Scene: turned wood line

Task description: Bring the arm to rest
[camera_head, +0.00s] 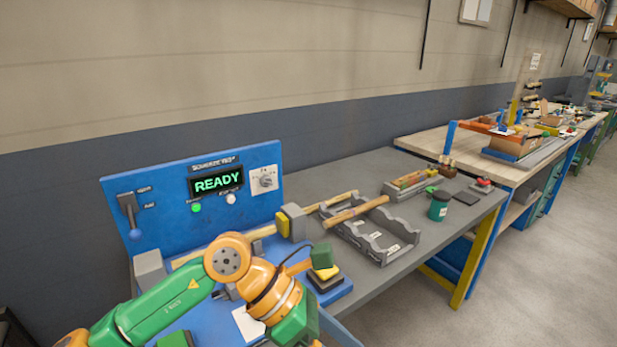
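My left arm (165,307), green and orange, comes in from the lower left. It bends over the front of the blue machine and its wrist part runs down to the bottom edge. I do not see its gripper fingers. My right arm and gripper are not in view. The blue machine panel (150,205) has a display (217,182) reading READY, a lever (131,217) at left, a knob (264,180) at right, a green button and a pale button. Behind my arm, a wooden piece (188,259) shows partly in the machine.
A grey notched rack (377,247) with wooden lengths (357,211) lies right of the machine. A green jar (438,206) stands farther right on the grey bench (420,255). Open floor (540,270) lies at right.

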